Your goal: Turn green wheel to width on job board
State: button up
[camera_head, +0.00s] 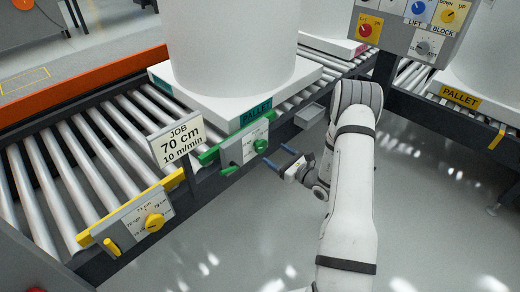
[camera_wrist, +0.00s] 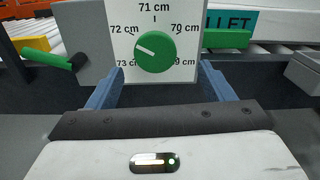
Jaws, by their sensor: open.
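The job board (camera_head: 178,144) reads 70 cm and 10 m/min. The green wheel (camera_head: 260,146) is a round knob on a pale scale panel (camera_head: 240,149) at the conveyor's edge. In the wrist view the green wheel (camera_wrist: 158,57) is close and central, and its white mark points up and left, toward 72 cm. The scale panel (camera_wrist: 187,17) has 71 cm at the top, 70 cm at upper right and 73 cm at lower left. My gripper (camera_head: 279,157) is open and empty in front of the wheel. Its blue fingers (camera_wrist: 160,84) stand apart to either side, below the wheel.
A green lever (camera_head: 208,157) is left of the wheel. A yellow knob (camera_head: 154,222) sits on another panel nearer the front. A large white cylinder (camera_head: 232,45) stands on a pallet on the rollers. A control box (camera_head: 412,25) is at upper right. The grey floor at right is clear.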

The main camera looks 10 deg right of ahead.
aim_at(263, 147)
jog(key=x, duration=0.3)
jog(key=b+x, duration=0.1)
jog(key=x, duration=0.3)
jog(key=shift+a+r, duration=0.1)
jog(key=shift+a, duration=0.3)
jog(key=shift+c, duration=0.3)
jog(key=c, duration=0.9)
